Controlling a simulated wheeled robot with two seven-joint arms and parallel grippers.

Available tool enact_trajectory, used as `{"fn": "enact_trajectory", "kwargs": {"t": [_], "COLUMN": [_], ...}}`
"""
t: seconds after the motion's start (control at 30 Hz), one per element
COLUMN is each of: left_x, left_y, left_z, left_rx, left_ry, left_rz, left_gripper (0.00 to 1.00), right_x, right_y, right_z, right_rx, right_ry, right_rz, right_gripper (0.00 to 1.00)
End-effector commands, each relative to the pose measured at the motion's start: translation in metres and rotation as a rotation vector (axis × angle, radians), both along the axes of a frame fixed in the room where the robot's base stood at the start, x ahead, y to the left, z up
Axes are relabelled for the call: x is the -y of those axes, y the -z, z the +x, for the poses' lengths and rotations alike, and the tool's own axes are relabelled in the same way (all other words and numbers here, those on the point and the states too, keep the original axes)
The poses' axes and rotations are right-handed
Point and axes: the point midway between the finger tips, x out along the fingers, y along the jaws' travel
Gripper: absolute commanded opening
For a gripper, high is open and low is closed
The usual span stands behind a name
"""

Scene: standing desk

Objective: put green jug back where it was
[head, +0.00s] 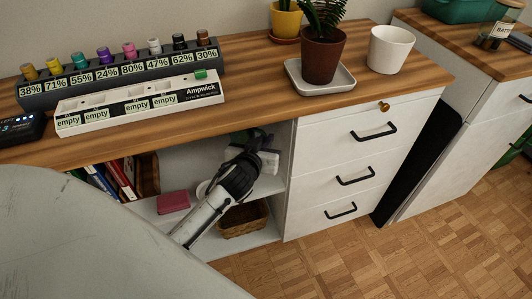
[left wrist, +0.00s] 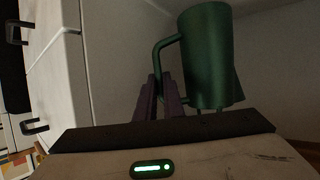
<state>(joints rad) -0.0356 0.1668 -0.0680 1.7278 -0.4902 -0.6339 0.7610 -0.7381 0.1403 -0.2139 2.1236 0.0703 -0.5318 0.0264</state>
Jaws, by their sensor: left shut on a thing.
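The green jug (left wrist: 207,58) shows large in the left wrist view, its handle towards the left. My left gripper (left wrist: 161,92) is shut on that handle, with the jug's body to the right of the fingers. In the head view my left gripper (head: 251,141) reaches into the open shelf compartment under the desk top. There the jug is mostly hidden, and I cannot tell whether it touches the shelf. My right gripper is in neither view.
White drawers (head: 350,170) stand to the right. On the desk are a battery rack (head: 140,103), potted plants and a white pot (head: 390,50).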

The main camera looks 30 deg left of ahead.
Motion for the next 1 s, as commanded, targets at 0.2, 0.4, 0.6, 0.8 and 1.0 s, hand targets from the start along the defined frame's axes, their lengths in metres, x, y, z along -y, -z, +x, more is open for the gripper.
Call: {"fn": "enact_trajectory", "kwargs": {"t": [0.2, 0.4, 0.6, 0.8, 1.0], "left_x": [0.000, 0.000, 0.000, 0.000, 0.000], "left_y": [0.021, 0.048, 0.049, 0.052, 0.054], "left_z": [0.000, 0.002, 0.005, 0.005, 0.004], "left_rx": [0.001, 0.004, 0.005, 0.005, 0.000], "left_ry": [0.002, 0.003, 0.002, 0.002, 0.001], "left_rz": [0.003, 0.004, 0.003, 0.002, 0.001], "left_gripper": [0.00, 0.00, 0.00, 0.00, 0.16], "right_x": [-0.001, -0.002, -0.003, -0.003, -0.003], "right_y": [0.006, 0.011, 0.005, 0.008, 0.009], "right_z": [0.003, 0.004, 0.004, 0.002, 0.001], "right_rx": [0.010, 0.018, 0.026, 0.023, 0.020], "right_ry": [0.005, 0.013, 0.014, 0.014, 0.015], "right_rz": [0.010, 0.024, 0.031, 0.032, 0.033], "right_gripper": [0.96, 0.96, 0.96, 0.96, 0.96]}}
